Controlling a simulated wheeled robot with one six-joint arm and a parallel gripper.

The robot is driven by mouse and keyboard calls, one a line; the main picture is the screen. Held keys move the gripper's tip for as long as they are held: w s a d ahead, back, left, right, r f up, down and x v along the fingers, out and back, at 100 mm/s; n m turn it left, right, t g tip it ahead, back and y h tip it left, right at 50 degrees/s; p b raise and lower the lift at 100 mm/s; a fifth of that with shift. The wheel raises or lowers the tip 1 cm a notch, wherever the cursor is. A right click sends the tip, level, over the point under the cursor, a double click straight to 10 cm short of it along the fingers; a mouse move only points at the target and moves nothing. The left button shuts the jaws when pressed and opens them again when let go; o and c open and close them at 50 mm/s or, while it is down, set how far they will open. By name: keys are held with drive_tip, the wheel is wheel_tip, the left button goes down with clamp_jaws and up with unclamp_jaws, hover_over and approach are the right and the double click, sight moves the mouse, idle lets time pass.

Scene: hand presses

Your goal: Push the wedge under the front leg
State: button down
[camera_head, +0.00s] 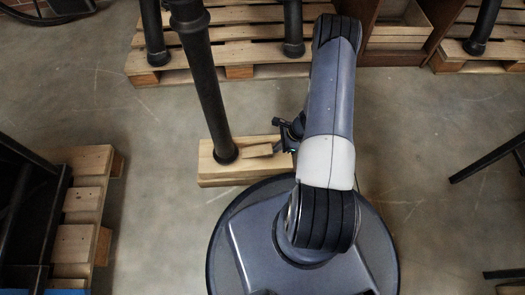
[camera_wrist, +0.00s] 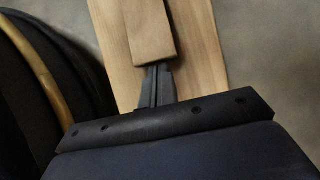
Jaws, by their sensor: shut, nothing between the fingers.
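The front leg (camera_head: 207,90) is a dark round post with a flared foot, standing on a pale wooden block (camera_head: 230,175). The wedge (camera_head: 258,151) is a small piece of wood lying on the same block, right of the foot. Its far end is close to the foot; I cannot tell whether it is under it. In the wrist view the wedge (camera_wrist: 152,35) lies along the block (camera_wrist: 200,50). My gripper (camera_head: 284,146) is at the wedge's right end, partly hidden by my arm. In the wrist view its shut, empty fingers (camera_wrist: 157,72) meet or nearly meet the wedge's near end.
A pallet (camera_head: 240,55) with other dark legs stands behind. Another pallet (camera_head: 85,200) carrying dark equipment is at the left. A wooden crate (camera_head: 397,30) is at the back right, and dark bars (camera_head: 490,158) stand at the right edge. The concrete floor between is clear.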

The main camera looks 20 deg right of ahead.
drive_tip(key=shift+a, duration=0.25)
drive_tip(key=shift+w+a+b, duration=0.25)
drive_tip(key=shift+a+b, duration=0.1)
drive_tip(key=shift+a, duration=0.35)
drive_tip(key=shift+w+a, duration=0.1)
drive_tip(key=shift+a, duration=0.35)
